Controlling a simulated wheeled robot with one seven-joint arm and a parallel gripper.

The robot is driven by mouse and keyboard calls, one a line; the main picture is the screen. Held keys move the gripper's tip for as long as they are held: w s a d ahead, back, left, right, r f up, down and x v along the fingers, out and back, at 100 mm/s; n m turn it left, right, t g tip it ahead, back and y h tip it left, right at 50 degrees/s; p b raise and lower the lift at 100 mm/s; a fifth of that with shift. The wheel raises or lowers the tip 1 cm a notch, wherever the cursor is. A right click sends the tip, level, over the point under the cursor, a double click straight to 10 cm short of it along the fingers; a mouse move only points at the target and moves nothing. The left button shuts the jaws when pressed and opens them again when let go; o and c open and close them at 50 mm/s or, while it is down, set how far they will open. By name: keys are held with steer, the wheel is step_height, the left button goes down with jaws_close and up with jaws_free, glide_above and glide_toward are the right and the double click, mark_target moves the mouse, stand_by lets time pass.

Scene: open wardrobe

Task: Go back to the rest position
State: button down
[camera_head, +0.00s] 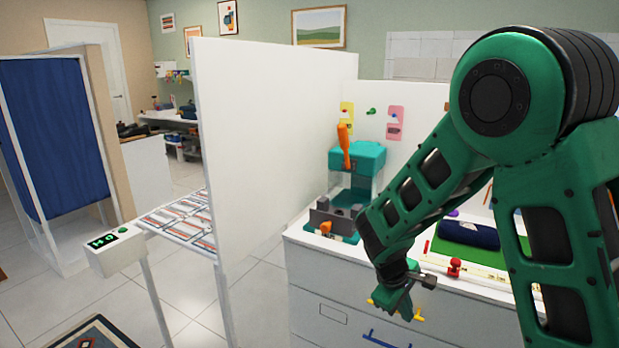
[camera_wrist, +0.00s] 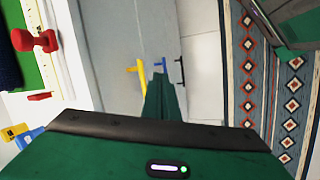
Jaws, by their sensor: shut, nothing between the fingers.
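My gripper (camera_head: 402,308) hangs at the end of my green arm, in front of the white drawer cabinet (camera_head: 310,285) and below its top edge. It is shut and empty. In the wrist view, my gripper's green fingers (camera_wrist: 161,97) are together and point past a yellow handle (camera_wrist: 141,77) and a blue handle (camera_wrist: 161,66) on the cabinet front. In the head view, the yellow handle is partly hidden behind the gripper. Whether the fingers touch a handle cannot be told.
On the cabinet top are a teal machine (camera_head: 358,158) with an orange lever, a red knobbed object (camera_head: 454,267) and a dark blue pouch (camera_head: 468,234) on a green mat. A white partition (camera_head: 265,130) stands left. Patterned rug (camera_wrist: 247,75) and open floor lie ahead of the drawers.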

steer(key=s+d+r+m+t+y, duration=0.1)
steer(key=s+d+r+m+y, duration=0.2)
steer(key=s+r, duration=0.5)
steer(key=s+d+r+m+t+y, duration=0.1)
steer(key=s+d+r+m, duration=0.3)
steer(key=r, duration=0.5)
steer(key=s+d+f+m+g, duration=0.1)
steer(key=s+d+m, duration=0.3)
steer(key=s, duration=0.5)
steer(key=s+d+m+g, duration=0.3)
steer(key=s+d, duration=0.2)
steer(key=s, duration=0.4)
steer(key=shift+d+f+m+y, duration=0.25)
steer(key=shift+f+m+y, duration=0.05)
steer(key=shift+f+m, duration=0.1)
steer(key=shift+s, duration=0.1)
